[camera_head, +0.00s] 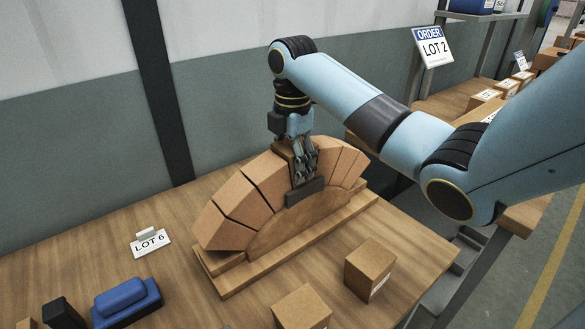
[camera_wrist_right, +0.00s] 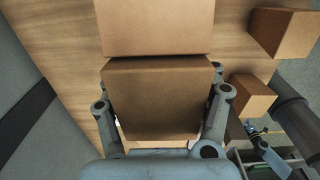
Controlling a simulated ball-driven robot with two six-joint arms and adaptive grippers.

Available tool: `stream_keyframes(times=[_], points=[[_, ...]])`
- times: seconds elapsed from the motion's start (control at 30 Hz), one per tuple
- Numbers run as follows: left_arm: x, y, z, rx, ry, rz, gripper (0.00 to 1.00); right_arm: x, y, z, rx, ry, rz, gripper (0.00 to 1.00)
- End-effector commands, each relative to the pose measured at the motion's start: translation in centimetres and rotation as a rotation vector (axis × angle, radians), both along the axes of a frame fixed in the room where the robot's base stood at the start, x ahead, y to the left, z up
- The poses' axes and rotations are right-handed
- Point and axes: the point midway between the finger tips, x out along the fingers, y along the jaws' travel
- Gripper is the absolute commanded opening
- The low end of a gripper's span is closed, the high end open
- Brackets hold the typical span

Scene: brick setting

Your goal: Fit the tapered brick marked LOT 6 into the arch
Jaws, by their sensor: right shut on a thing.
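The arch (camera_head: 232,205) is a curve of several tan tapered bricks over a wooden half-round form (camera_head: 290,222) on the table. My right gripper (camera_head: 303,178) is at the crown of the arch, pointing down, with its fingers shut on a tapered brick (camera_wrist_right: 155,105). In the head view the fingers hide most of this brick; its lot mark is not visible, and I cannot tell how deep it sits. In the right wrist view another brick (camera_wrist_right: 157,28) lies close beyond it. A card reading LOT 6 (camera_head: 150,243) stands on the table left of the arch. My left gripper is not in view.
Two loose bricks, one on the right (camera_head: 370,268) and one at the front (camera_head: 302,308), stand before the arch. A blue object (camera_head: 126,300) and a dark block (camera_head: 62,314) are front left. The table between card and arch is clear.

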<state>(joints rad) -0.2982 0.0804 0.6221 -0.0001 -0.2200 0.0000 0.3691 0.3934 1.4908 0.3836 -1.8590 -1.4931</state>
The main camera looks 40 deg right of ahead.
Motion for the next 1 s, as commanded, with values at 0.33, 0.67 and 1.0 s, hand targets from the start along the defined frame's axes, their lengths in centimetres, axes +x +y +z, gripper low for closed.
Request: stream_keyframes(times=[0.33, 0.67, 1.0], points=[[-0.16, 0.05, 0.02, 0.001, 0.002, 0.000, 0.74, 0.03, -0.02, -0.86, -0.001, -0.002, 0.000, 0.18], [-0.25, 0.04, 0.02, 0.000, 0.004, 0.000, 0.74, -0.01, -0.02, -1.12, -0.001, 0.000, 0.000, 0.89], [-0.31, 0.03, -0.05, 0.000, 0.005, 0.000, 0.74, 0.06, -0.05, -0.60, -0.001, -0.003, 0.000, 0.89]])
